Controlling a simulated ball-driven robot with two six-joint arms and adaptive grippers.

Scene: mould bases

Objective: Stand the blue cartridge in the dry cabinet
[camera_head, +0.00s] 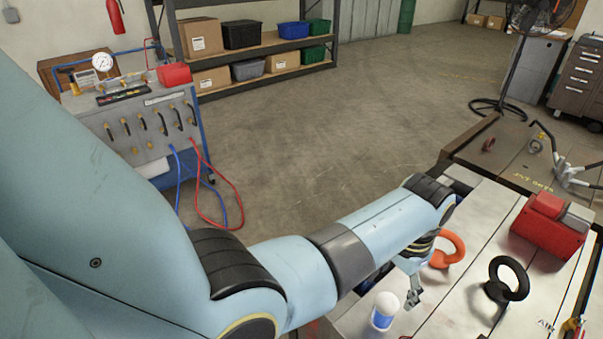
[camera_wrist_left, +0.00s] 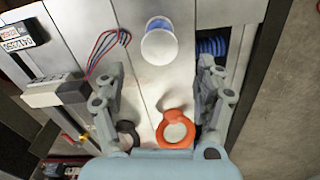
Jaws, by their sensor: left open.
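The blue cartridge (camera_head: 384,312) stands upright on the pale slatted work surface, a cylinder with a white domed top and a blue and white body. In the left wrist view the cartridge (camera_wrist_left: 159,44) shows beyond the fingertips, near the middle between them. My left gripper (camera_head: 413,296) is beside the cartridge, pointing down. In the wrist view its fingers (camera_wrist_left: 158,82) are wide apart with nothing between them. My right gripper is not in view. I cannot make out a dry cabinet for certain.
An orange lifting eye (camera_head: 450,249) and a black one (camera_head: 507,279) stand on the surface near my left gripper. A red and grey block (camera_head: 549,226) lies farther right. A blue coiled hose (camera_wrist_left: 211,47) lies in a gap beside the cartridge.

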